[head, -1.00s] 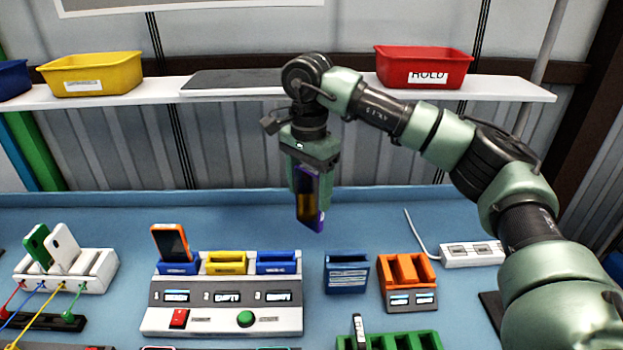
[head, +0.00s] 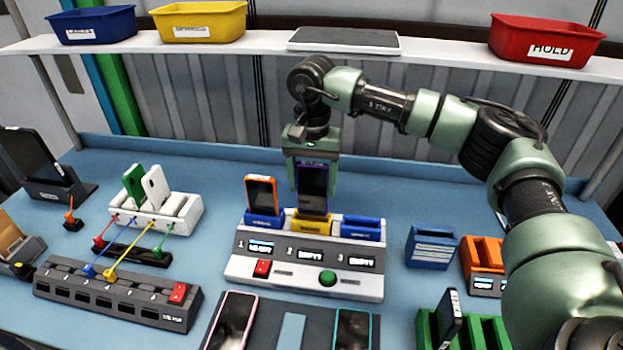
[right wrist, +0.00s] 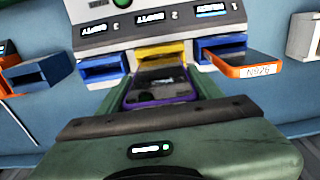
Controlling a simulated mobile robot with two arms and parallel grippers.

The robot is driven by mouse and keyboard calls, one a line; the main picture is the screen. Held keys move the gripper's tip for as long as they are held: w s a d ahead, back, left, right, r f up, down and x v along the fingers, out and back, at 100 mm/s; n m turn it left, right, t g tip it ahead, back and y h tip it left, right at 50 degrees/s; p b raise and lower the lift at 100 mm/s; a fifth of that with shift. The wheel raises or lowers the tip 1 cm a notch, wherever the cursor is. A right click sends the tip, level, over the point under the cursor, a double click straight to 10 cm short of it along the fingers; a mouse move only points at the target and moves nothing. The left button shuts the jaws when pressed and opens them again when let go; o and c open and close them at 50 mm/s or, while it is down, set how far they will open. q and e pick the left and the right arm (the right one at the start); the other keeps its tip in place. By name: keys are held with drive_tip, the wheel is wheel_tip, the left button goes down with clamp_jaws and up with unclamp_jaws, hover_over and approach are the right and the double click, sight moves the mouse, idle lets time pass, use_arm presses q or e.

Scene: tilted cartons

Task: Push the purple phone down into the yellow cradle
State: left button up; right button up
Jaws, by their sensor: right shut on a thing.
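The purple phone (head: 312,188) is upright in my right gripper (head: 313,172), which is shut on it from above. Its lower end is at the yellow cradle (head: 313,223), the middle slot of the white and grey dock (head: 290,262). In the right wrist view the purple phone (right wrist: 158,88) lines up with the yellow cradle (right wrist: 161,54); how deep it sits in the slot I cannot tell. The orange phone (head: 261,194) stands in the blue cradle to the left (head: 263,221). The blue cradle to the right (head: 360,229) is empty. My left gripper is not in view.
A dark blue holder (head: 431,249) and an orange holder (head: 485,258) stand right of the dock. A white rack (head: 180,212) with a green and a white phone stands left. Several phones lie on a dark mat (head: 265,310) in front. A shelf (head: 420,52) with bins runs behind.

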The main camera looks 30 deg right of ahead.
drive_tip(key=shift+a+f+b, duration=0.1)
drive_tip(key=shift+f+b, duration=0.65)
drive_tip(key=shift+f, duration=0.55)
drive_tip(key=shift+w+f+b, duration=0.1)
drive_tip(key=shift+f+b, duration=0.45)
drive_tip(key=shift+f, duration=0.35)
drive_tip(key=shift+f+b, duration=0.35)
drive_tip(key=shift+f, duration=0.2)
idle(0.3)
drive_tip(key=o, duration=1.5)
drive_tip(key=shift+o, duration=1)
drive_tip(key=shift+r, duration=0.1)
